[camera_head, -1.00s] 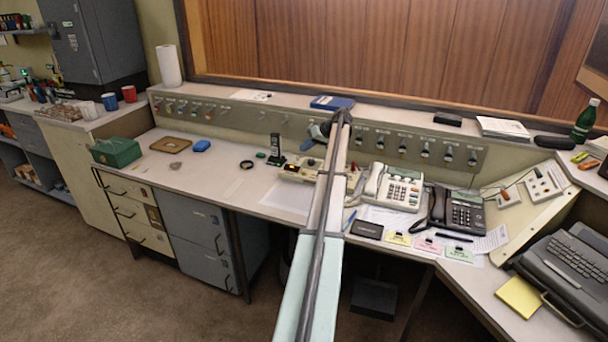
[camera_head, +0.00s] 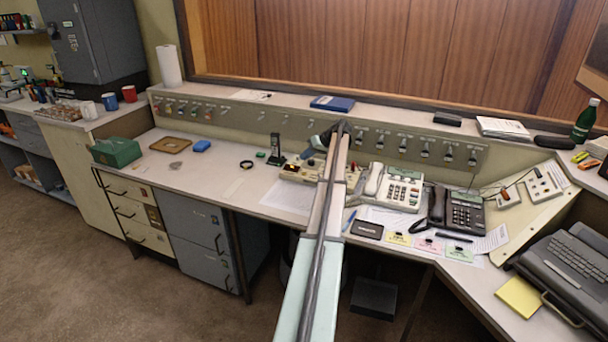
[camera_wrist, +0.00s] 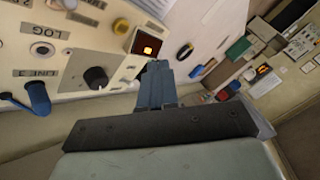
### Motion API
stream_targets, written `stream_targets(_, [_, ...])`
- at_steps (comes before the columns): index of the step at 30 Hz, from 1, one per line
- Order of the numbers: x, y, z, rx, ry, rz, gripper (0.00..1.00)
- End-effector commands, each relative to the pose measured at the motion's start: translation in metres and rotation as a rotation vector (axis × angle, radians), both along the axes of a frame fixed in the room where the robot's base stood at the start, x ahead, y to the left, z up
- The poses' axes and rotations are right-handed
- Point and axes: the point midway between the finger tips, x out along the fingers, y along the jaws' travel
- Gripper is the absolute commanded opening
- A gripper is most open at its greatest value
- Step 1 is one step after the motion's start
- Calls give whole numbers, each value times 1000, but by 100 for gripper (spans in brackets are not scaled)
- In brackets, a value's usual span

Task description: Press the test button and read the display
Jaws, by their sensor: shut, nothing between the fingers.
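A beige console unit (camera_head: 293,171) sits on the desk, partly hidden behind my arm in the head view. In the wrist view its panel (camera_wrist: 62,65) carries a small display (camera_wrist: 147,43) lit orange, too small to read. A yellow button (camera_wrist: 121,26) is beside the display, and a black knob (camera_wrist: 96,77) is below it. I cannot read which control is the test button. My gripper (camera_wrist: 155,72) is shut and empty, its fingertips close to the panel just below the display. Whether they touch it is unclear. In the head view the gripper (camera_head: 309,152) is above the unit.
A dark upright handset (camera_head: 275,148) stands left of the unit. A white telephone (camera_head: 400,188) and a dark telephone (camera_head: 463,210) are to the right. A switch panel (camera_head: 225,118) runs along the back. The desk's left middle is mostly clear.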

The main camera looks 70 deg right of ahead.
Motion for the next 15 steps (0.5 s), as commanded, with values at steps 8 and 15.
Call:
stream_targets(8, [0, 0, -33, 1, 0, -1, 0])
stream_targets(15, [0, 0, -46, 0, 0, 0, 0])
